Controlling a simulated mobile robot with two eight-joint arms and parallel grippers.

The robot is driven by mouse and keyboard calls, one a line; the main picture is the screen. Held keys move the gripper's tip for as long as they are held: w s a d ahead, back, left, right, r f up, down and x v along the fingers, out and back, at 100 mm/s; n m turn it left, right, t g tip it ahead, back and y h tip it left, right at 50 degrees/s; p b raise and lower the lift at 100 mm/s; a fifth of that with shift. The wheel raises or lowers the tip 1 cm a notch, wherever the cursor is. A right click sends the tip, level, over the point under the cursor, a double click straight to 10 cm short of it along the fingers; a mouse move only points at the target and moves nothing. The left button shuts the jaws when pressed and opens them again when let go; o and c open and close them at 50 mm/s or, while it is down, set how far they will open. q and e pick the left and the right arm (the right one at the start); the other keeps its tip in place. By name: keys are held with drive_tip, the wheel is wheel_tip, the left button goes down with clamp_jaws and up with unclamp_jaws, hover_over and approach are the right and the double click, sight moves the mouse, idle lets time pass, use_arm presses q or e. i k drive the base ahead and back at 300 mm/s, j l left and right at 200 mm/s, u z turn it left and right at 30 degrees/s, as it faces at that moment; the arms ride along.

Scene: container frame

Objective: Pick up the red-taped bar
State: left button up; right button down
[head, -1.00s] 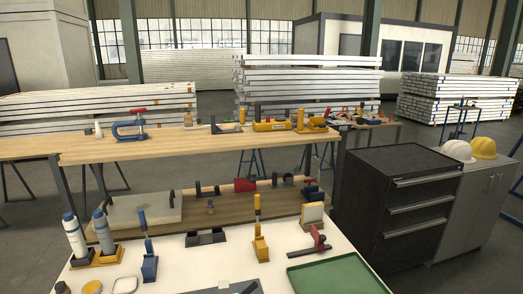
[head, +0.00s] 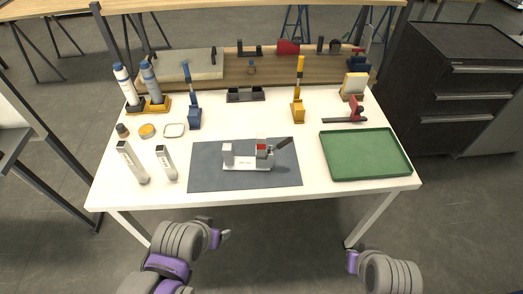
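Two short silver bars lie side by side at the front left of the white table (head: 105,193): a longer left bar (head: 130,162) and a shorter right bar (head: 165,162). I cannot make out red tape on either. A light clamp fixture (head: 246,164) with a red block and a dark handle stands on the grey mat (head: 208,178) at the front middle. My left gripper (head: 224,236) is below the table's front edge, apart from everything. My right gripper (head: 350,261) is also in front of the table, touching nothing. Their finger openings are too small to judge.
A green tray (head: 362,174) lies empty at the front right. Blue-white bottles in a yellow holder (head: 157,106), a blue upright tool (head: 194,118), a yellow upright tool (head: 298,110) and a red clamp (head: 345,116) stand farther back. The table's front edge lies between my grippers and the objects.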

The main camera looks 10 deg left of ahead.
sight(260, 136)
drive_tip(key=j+u, duration=0.8)
drive_tip(key=u, duration=0.15)
drive_tip(key=k, duration=0.05)
